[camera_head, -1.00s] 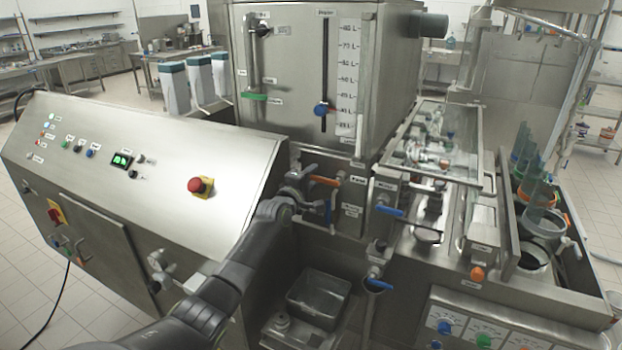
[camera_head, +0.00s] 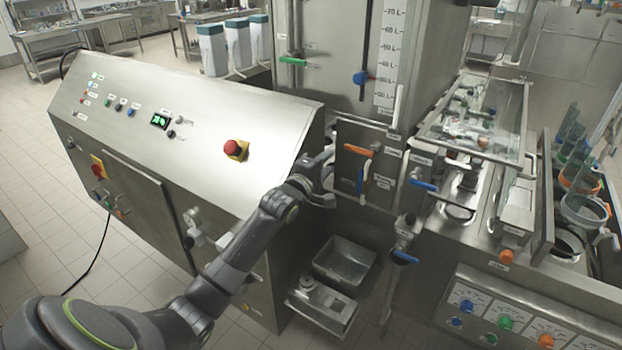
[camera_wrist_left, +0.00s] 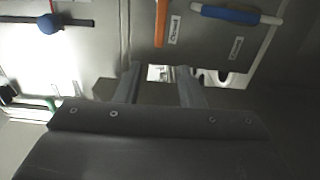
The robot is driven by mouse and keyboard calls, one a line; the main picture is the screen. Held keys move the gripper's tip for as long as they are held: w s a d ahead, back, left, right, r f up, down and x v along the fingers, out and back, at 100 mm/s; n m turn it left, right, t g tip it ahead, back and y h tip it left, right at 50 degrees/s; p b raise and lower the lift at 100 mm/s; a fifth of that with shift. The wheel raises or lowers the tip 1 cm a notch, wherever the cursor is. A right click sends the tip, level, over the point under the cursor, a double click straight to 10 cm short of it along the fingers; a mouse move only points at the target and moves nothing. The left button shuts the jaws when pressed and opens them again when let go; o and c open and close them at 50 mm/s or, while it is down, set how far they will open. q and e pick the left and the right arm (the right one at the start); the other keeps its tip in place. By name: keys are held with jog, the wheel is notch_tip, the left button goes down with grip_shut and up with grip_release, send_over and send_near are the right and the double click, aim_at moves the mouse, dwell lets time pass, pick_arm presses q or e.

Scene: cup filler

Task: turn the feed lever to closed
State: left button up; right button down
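I cannot read which valve handle is labelled as the feed lever. An orange lever (camera_head: 358,150) lies nearly level on the steel panel beside the tank, and a blue lever (camera_head: 361,181) hangs nearly upright just below it. In the left wrist view the orange lever (camera_wrist_left: 161,22) and a blue lever (camera_wrist_left: 230,14) lie beyond the fingertips. My left gripper (camera_head: 328,178) is left of and below the orange lever, apart from it. In the left wrist view its fingers (camera_wrist_left: 158,74) are spread with nothing held between them. My right gripper is out of view.
The sloped control console (camera_head: 190,120) with a red emergency button (camera_head: 233,147) stands left of the gripper. More blue handles (camera_head: 424,185) sit to the right, one lower (camera_head: 404,257). A steel basin (camera_head: 345,262) is below. The tank (camera_head: 335,50) rises behind.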

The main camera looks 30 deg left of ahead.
pick_arm(q)
jog(key=s+b, duration=0.1)
jog(key=s, duration=0.6)
jog(key=shift+a, duration=0.15)
